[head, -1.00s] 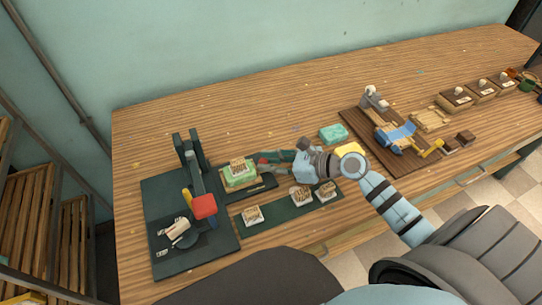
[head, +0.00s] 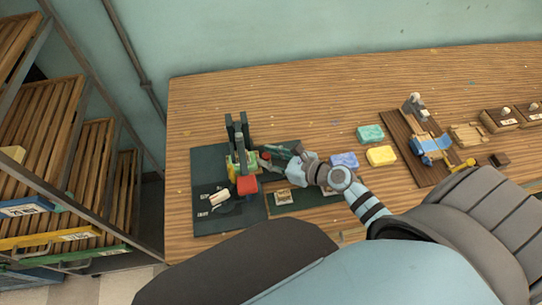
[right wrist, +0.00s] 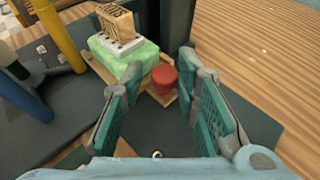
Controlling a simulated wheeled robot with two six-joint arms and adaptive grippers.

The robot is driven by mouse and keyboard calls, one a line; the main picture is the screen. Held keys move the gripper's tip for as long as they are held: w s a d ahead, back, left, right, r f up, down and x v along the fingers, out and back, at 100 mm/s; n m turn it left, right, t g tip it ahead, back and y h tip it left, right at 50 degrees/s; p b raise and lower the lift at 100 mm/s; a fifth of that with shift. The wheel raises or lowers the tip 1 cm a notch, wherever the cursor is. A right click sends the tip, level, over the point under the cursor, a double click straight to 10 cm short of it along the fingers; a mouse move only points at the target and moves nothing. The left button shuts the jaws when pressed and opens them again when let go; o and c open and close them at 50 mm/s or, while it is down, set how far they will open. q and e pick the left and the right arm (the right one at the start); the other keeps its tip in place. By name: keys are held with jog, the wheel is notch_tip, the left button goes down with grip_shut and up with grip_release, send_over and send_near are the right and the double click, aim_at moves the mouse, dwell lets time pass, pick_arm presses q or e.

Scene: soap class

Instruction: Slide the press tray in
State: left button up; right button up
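The press tray (right wrist: 158,97) is a small wooden tray with a red knob (right wrist: 163,78) at its near end. It carries a green soap block (right wrist: 122,54) with a wooden stamp (right wrist: 117,22) on top. In the head view the green soap (head: 232,165) sits at the dark press (head: 238,130), partly hidden behind the press arm and its red handle (head: 247,185). My right gripper (right wrist: 160,64) is open, its teal fingers on either side of the red knob with gaps showing. It also shows in the head view (head: 268,157). My left gripper is not in view.
A dark mat with a stamp (head: 283,198) lies in front of my right gripper. Teal (head: 370,133), blue (head: 344,160) and yellow (head: 381,156) soaps lie to its right, before a brown board (head: 405,140). A slatted rack (head: 50,150) stands left of the table.

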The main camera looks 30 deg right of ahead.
jog(key=v, duration=1.2)
